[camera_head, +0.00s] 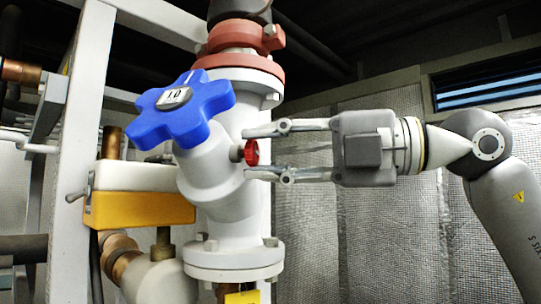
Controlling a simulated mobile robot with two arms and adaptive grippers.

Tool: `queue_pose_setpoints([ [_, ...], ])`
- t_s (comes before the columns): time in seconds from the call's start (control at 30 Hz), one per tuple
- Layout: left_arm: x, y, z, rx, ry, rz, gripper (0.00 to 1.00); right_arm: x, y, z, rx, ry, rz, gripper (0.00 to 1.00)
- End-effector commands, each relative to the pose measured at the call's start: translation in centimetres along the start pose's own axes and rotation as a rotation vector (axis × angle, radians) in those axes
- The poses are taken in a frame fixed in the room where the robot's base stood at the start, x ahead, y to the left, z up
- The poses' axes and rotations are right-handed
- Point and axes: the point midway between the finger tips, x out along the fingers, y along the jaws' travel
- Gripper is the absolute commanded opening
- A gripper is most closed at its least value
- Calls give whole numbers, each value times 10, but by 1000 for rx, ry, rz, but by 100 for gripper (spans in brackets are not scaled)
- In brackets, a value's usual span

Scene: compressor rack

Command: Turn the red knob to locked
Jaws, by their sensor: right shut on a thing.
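The small red knob (251,152) sticks out of the side of the white valve body (217,175), just below and right of the large blue handwheel. My right gripper (252,152) reaches in from the right, with one finger above the knob and one below it. It is shut on the red knob. Whether the knob is at locked cannot be read from this view. My left gripper is not in view.
The blue star-shaped handwheel (183,108) stands close to the upper left of the gripper. A white frame post (82,150) and a yellow and white block (140,205) are at the left. Red flanges (240,62) sit above. Quilted wall panels (400,240) lie behind.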

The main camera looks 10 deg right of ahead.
Motion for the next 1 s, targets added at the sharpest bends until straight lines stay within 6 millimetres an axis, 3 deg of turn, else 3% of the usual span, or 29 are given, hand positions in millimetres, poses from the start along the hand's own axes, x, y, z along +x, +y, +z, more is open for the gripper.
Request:
queue_pose_setpoints([
  [0.53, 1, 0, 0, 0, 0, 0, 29, -1, 1, 1, 29, -3, 3, 6],
  [0.57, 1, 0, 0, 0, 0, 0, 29, -1, 1, 1, 29, -3, 3, 31],
  [0.7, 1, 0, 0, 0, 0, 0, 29, -1, 1, 1, 28, -2, 2, 49],
  [1.0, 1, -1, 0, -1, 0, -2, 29, 0, 0, 0, 27, -1, 1, 51],
])
